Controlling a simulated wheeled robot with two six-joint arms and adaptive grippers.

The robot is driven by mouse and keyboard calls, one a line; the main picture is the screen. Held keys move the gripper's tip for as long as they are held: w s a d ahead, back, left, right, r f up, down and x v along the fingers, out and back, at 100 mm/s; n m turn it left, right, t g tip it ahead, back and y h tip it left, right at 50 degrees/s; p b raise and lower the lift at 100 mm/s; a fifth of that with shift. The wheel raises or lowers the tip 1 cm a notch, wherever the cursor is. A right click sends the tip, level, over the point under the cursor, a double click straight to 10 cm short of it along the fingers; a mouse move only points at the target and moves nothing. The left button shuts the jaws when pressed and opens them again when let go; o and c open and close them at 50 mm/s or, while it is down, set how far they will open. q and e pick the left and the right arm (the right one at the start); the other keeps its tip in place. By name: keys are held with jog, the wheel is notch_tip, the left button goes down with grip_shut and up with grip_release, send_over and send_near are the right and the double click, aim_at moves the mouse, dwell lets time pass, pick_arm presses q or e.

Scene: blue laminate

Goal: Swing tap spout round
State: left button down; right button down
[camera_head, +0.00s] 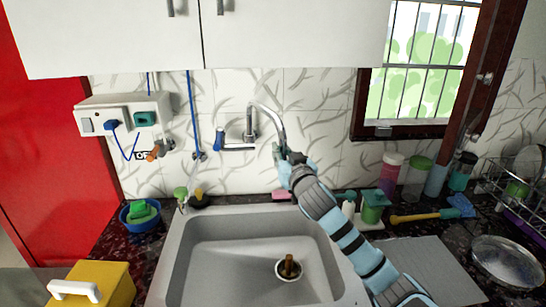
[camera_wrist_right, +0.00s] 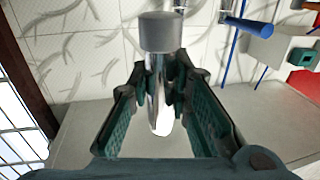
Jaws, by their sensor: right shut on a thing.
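The chrome tap spout (camera_head: 268,108) rises from the wall tap body (camera_head: 235,147) and arcs over to the right, its end hanging down. My right gripper (camera_head: 280,154) is at that hanging end. In the right wrist view the shiny spout (camera_wrist_right: 158,105) stands between the dark green finger pads, and my right gripper (camera_wrist_right: 162,82) is shut on it. A grey cylindrical piece (camera_wrist_right: 160,32) shows just beyond the fingertips. A blue lever (camera_head: 219,133) is at the tap's left side. My left gripper is not in view.
The grey sink (camera_head: 185,260) lies below, with a brown-handled item (camera_head: 289,266) at its drain. Bottles and jars (camera_head: 413,175) line the counter on the right, near a dish rack (camera_head: 500,205). A blue bowl (camera_head: 139,218) and yellow box (camera_head: 110,285) are on the left.

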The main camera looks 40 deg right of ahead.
jog(key=shift+s+d, duration=0.15)
jog(key=shift+d, duration=0.85)
jog(key=shift+s+d, duration=0.15)
jog(key=shift+d, duration=0.85)
jog(key=c, duration=1.5)
grip_release()
jog(key=shift+o, duration=0.2)
jog(key=shift+s, duration=0.1)
jog(key=v, duration=0.7)
jog(key=shift+s+a, duration=0.15)
jog(key=shift+s, duration=0.05)
jog(key=shift+w, duration=0.1)
